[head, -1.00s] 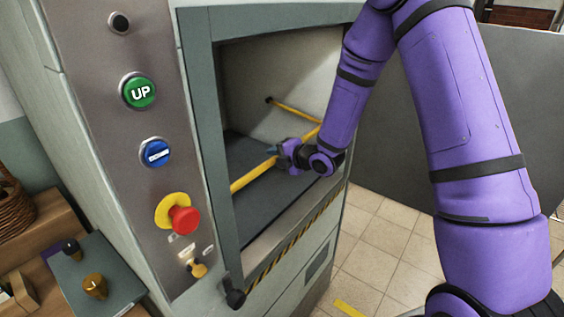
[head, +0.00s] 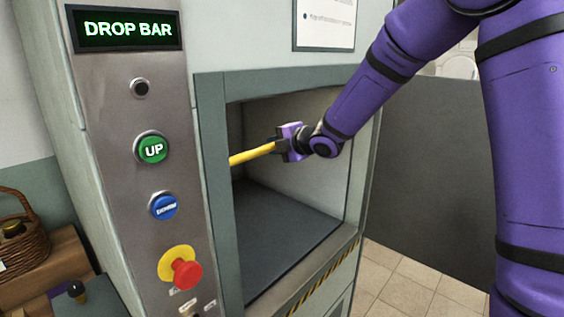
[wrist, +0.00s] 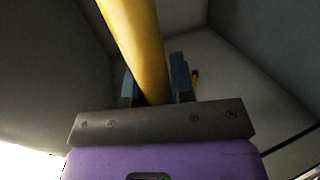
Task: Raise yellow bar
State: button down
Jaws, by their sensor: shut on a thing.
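The yellow bar (head: 252,154) runs across the opening of the lift cabinet, well above its dark floor. My gripper (head: 281,146) is shut on the bar inside the opening. In the wrist view the bar (wrist: 136,45) passes between the two blue-grey fingers of my gripper (wrist: 156,88). The bar's left end is hidden behind the door frame. A small display (head: 127,29) on the panel reads "DROP BAR".
The steel panel left of the opening carries a green UP button (head: 152,149), a blue button (head: 164,206) and a red stop knob (head: 187,273). The cabinet floor (head: 285,230) is bare. A wicker basket (head: 22,240) stands at the far left.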

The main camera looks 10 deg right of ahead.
jog(key=shift+w+a+r, duration=0.25)
jog(key=shift+w+r, duration=0.1)
jog(key=shift+r, duration=0.15)
jog(key=shift+w+a+r, duration=0.2)
jog(key=shift+w+r, duration=0.1)
jog(key=shift+r, duration=0.2)
jog(key=c, duration=1)
grip_release()
jog(key=v, duration=1)
jog(key=shift+s+d, duration=0.2)
jog(key=shift+s, duration=0.1)
